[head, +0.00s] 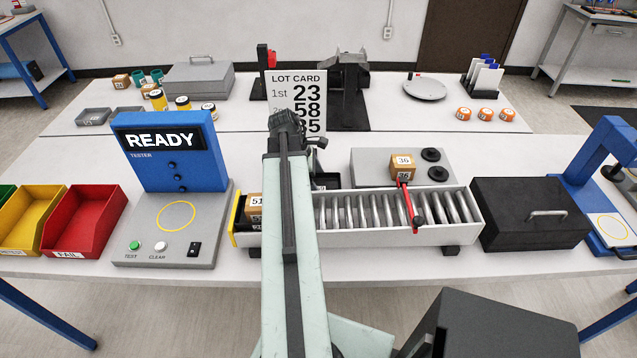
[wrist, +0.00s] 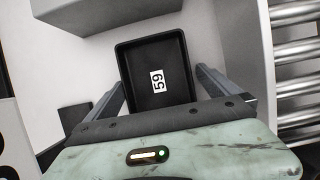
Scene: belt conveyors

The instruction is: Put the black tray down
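The black tray (wrist: 172,45) is a shallow rectangular tray with a white "59" label inside. In the wrist view it lies between my gripper's two fingers (wrist: 162,76), with a narrow gap showing on the right side. The left side is very close to its finger, and I cannot tell whether they touch. My gripper looks open around the tray. The tray appears to rest on the white table. In the head view, only a dark part of the tray (head: 326,181) shows behind the conveyor, mostly hidden by my arm.
A roller conveyor (head: 340,239) stands in front, with a box marked 51 at its left end. A grey fixture (head: 370,160) with a box marked 36 stands to the right. The blue tester (head: 165,172) stands to the left. The lot card (head: 310,80) stands behind.

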